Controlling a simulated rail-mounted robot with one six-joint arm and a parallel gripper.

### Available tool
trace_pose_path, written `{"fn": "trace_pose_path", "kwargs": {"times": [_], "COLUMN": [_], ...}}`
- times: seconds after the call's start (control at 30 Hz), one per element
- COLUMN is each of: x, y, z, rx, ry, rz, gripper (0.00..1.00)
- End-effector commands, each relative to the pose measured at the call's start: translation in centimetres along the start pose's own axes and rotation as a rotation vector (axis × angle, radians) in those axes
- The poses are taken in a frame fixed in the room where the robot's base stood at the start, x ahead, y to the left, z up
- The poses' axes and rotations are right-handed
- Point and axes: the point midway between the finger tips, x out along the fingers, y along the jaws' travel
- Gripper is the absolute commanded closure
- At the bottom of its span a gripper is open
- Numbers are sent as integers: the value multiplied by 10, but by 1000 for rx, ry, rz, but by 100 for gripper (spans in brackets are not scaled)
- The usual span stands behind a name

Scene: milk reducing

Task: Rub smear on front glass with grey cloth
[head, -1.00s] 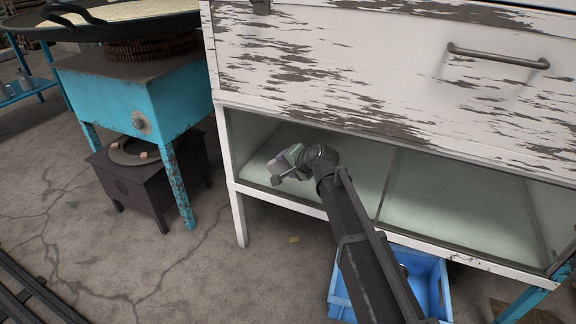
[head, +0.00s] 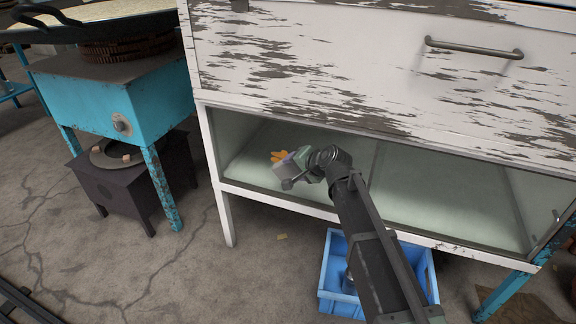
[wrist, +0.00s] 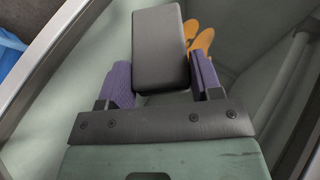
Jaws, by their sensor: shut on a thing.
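My gripper (wrist: 160,90) is shut on the grey cloth (wrist: 158,48), which looks like a folded, block-shaped pad between purple finger pads. In the head view my gripper (head: 297,165) is at the left part of the cabinet's front glass (head: 245,150), with the cloth (head: 286,171) facing left. An orange smear (head: 279,156) shows on the glass just above and behind the cloth. In the wrist view the smear (wrist: 203,40) shows to the right of the cloth, partly hidden behind it. I cannot tell whether the cloth touches the glass.
The white peeling cabinet (head: 300,60) has a drawer handle (head: 474,48) above the glass. A blue crate (head: 336,285) stands on the floor below my arm. A turquoise stove (head: 110,95) with a large pan (head: 90,22) stands at the left. The floor between is mostly clear.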

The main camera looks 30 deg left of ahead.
Motion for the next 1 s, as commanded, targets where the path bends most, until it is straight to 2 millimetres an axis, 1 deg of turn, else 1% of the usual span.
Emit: {"fn": "trace_pose_path", "kwargs": {"times": [0.13, 0.3, 0.4, 0.57, 0.83, 1.0], "x": [-2, -11, -12, -8, 13, 17], "y": [0, -12, -14, -14, -32, -36], "z": [-2, -4, -4, -3, 3, 4], "rx": [0, 0, 0, 0, -2, 0], "ry": [2, 2, 2, 1, 1, 3], "rz": [0, 0, 0, 0, 0, -1], "gripper": [65, 65, 65, 65, 65, 65]}}
